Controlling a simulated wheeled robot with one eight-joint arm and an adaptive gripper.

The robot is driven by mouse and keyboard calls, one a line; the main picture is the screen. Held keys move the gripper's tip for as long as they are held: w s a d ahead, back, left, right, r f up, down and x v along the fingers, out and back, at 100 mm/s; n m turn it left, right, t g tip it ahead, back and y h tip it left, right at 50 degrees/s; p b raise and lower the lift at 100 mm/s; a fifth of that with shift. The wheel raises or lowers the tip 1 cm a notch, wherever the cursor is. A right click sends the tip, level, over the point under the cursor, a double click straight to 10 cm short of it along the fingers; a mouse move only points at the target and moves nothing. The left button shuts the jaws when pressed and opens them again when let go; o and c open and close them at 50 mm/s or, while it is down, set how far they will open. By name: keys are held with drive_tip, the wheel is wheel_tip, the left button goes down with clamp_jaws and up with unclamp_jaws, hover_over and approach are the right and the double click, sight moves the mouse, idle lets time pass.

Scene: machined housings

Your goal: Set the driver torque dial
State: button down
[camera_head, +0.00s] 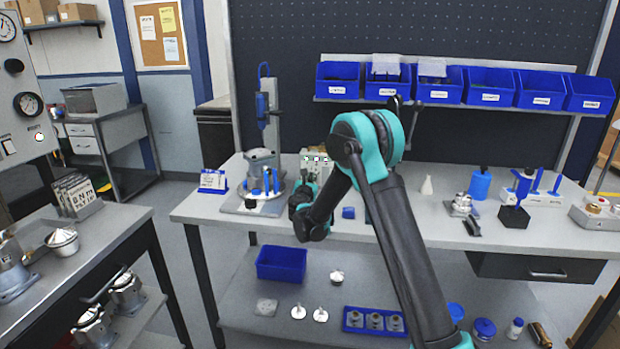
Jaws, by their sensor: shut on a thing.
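A small pale box (316,159) with green lit marks on its upper face stands on the workbench, just right of the fixture. My gripper (308,181) is at the front of this box, shut on what seems to be its torque dial. My wrist and forearm cover the dial and the fingertips, so the dial's setting cannot be read. A blue driver (263,108) hangs upright on a stand above a metal housing (261,163).
The workbench (395,230) has free room right of my arm. A white cone bottle (427,186) and blue tools (480,184) stand farther right. Blue bins (490,86) hang behind. A blue sign (213,180) stands at the left end. A lower shelf holds a blue bin (281,264).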

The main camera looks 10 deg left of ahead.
drive_tip(key=m, duration=0.4)
drive_tip(key=shift+d+f+m, duration=0.2)
drive_tip(key=shift+d+m, duration=0.1)
drive_tip(key=shift+d, duration=0.1)
drive_tip(key=shift+d+f+m, duration=0.15)
drive_tip(key=shift+m, duration=1.1)
drive_tip(key=shift+d+f+m, duration=0.15)
drive_tip(key=shift+m, duration=1.1)
drive_tip(key=c, duration=1.6)
unclamp_jaws()
drive_tip(key=shift+s, duration=0.1)
drive_tip(key=s, duration=1.2)
drive_tip(key=shift+a, duration=0.2)
